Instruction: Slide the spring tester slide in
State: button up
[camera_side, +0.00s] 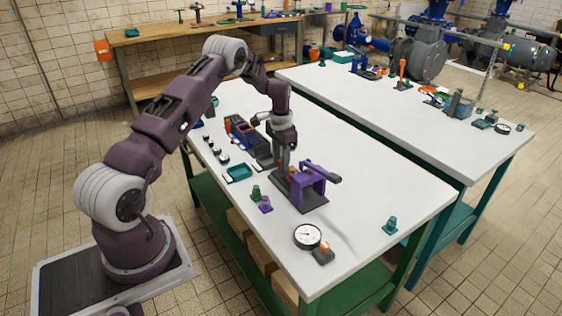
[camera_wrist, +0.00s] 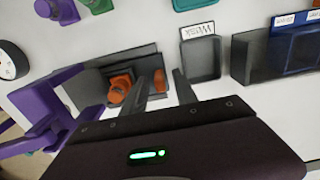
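The spring tester (camera_side: 311,184) is a purple frame with a lever on a dark base plate, on the near white table. In the wrist view its purple frame (camera_wrist: 40,125) is at the left and its dark base (camera_wrist: 88,88) lies behind my fingers. An orange part (camera_wrist: 121,84), seemingly of the slide, shows left of the fingers. Another orange piece (camera_wrist: 159,80) shows between them. My gripper (camera_wrist: 164,70) points down with its fingers apart. In the side view my gripper (camera_side: 284,169) is low at the tester's left end. Contact with the slide cannot be told.
A grey tray labelled "Weak" (camera_wrist: 201,60) stands beside the tester, with a blue bin (camera_wrist: 297,50) farther right. A teal tray (camera_side: 238,173), a green piece (camera_side: 256,193), a purple piece (camera_side: 265,204) and a dial gauge (camera_side: 307,236) sit nearby. The table's right part is mostly clear.

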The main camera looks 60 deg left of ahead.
jog(key=shift+f, duration=0.3)
grip_shut()
jog(key=shift+r, duration=0.1)
dwell(1.1)
